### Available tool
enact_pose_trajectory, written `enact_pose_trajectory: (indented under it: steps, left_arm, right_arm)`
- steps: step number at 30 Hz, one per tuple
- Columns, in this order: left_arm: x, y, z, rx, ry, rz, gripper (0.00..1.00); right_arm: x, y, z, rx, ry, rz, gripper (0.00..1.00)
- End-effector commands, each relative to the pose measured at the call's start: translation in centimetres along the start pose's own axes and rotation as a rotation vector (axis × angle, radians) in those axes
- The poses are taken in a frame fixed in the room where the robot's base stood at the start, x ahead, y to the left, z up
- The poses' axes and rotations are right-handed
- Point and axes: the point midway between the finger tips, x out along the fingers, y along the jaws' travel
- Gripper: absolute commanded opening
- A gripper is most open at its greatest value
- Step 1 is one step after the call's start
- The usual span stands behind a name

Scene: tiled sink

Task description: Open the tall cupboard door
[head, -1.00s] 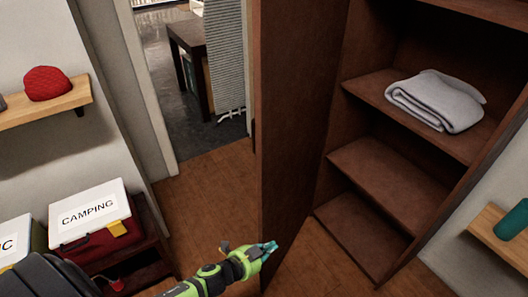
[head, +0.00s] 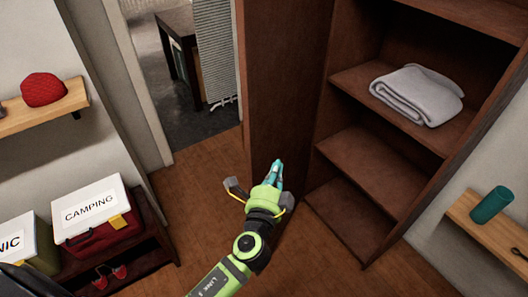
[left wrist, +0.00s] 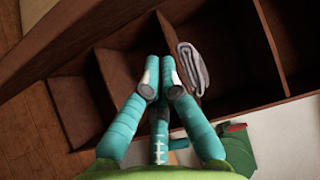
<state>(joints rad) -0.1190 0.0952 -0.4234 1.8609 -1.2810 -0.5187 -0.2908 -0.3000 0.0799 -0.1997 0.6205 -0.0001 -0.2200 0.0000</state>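The tall brown cupboard door (head: 285,75) stands wide open to the left of the cupboard (head: 350,155). The shelves inside are exposed. My left gripper (head: 278,167) is in front of the door's lower part, on the inner side near the cupboard's opening. Its teal fingers are together with nothing seen between them. In the left wrist view the fingertips (left wrist: 160,75) point toward the cupboard's shelves. I cannot tell whether the fingers touch the door. The gripper hides part of the door's lower edge. My right gripper is not in view.
A folded grey towel (head: 415,95) lies on a cupboard shelf. A low bench (head: 150,250) with a box labelled CAMPING (head: 95,215) stands at left. A wall shelf (head: 45,103) holds a red hat (head: 43,87). The floor is clear at lower centre.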

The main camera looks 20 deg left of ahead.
Motion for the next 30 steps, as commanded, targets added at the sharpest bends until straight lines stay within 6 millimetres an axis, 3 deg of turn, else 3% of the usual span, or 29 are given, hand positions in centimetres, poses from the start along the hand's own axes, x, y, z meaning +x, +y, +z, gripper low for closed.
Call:
enact_pose_trajectory:
  steps: [4,12,30]
  left_arm:
    - [3.0,-0.3,0.3,0.001,-0.003,0.0,0.0]
    - [3.4,-0.1,3.5,0.001,0.0,0.001,0.0]
    - [3.7,0.1,4.8,0.001,0.014,0.0,0.0]
  right_arm:
    - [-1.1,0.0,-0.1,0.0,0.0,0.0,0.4]
    - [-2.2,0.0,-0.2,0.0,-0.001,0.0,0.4]
    - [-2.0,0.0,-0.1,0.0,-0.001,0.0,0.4]
